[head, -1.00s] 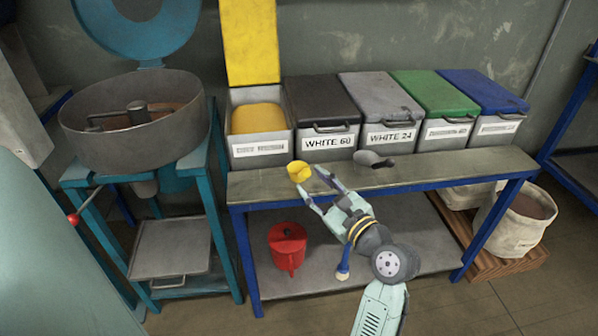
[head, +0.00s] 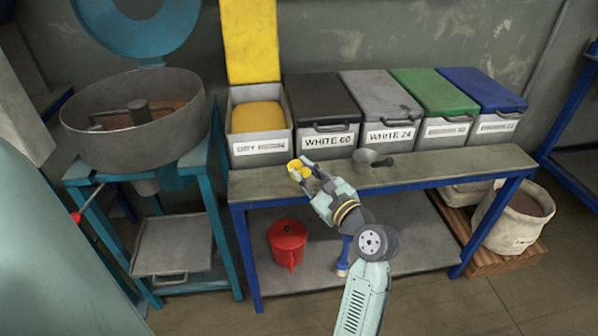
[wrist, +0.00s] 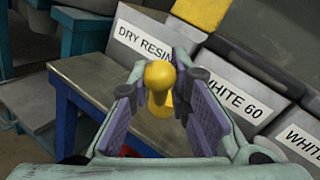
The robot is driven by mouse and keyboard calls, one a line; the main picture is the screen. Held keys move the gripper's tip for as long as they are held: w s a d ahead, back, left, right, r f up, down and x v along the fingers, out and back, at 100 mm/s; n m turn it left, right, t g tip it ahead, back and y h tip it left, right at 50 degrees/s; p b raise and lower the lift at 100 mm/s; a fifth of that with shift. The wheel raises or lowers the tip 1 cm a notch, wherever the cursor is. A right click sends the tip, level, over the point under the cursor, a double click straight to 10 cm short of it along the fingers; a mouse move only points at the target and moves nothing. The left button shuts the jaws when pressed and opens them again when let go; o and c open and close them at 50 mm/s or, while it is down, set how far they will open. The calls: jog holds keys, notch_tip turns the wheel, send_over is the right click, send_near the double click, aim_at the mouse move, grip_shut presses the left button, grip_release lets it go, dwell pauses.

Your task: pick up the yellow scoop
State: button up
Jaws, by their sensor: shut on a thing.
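The yellow scoop (head: 294,166) is at the front left of the bench top, below the open bin, in the head view. In the wrist view the scoop (wrist: 158,82) sits between the two finger pads, its rounded yellow end uppermost. My gripper (head: 301,173) is shut on the scoop; the fingers also show in the wrist view (wrist: 160,112) on either side of it. Part of the scoop is hidden by the fingers in the head view. I cannot tell whether it is clear of the bench.
An open bin (head: 261,151) labelled DRY RESIN and several lidded bins line the back of the bench (head: 430,170). A grey scoop (head: 366,156) lies right of my gripper. A red can (head: 287,241) stands on the lower shelf. A round-pan machine (head: 135,150) stands left.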

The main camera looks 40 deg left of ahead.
grip_shut()
notch_tip(320, 180, up, 10)
jog(key=shift+r, duration=0.1)
dwell(0.5)
jog(key=shift+o, duration=0.7)
grip_release()
grip_shut()
